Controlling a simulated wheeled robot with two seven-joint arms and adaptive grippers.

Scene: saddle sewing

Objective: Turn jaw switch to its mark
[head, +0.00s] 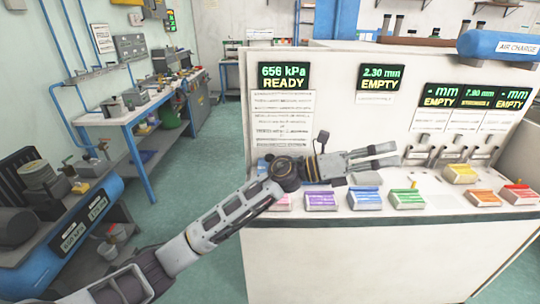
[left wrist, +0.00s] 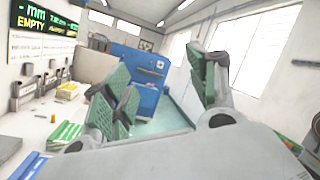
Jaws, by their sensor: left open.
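My left gripper (head: 388,156) reaches in from the left over the white bench (head: 340,235), its two fingers apart and pointing right. Nothing shows between them. In the left wrist view the green-padded fingers (left wrist: 165,88) are spread wide. Several grey metal fixtures with dark levers (head: 450,153) stand along the bench's back, to the right of the fingertips and apart from them. They also show at the left of the left wrist view (left wrist: 35,90). I cannot tell which part is the jaw switch, and no mark on it can be made out. My right gripper is not in view.
Coloured blocks line the bench's front: purple (head: 320,202), blue (head: 366,200), green (head: 407,199), orange (head: 481,199) and red (head: 519,195). A yellow block (head: 460,174) sits farther back. Displays read READY (head: 284,77) and EMPTY (head: 381,78). A blue tank (head: 498,46) is above right.

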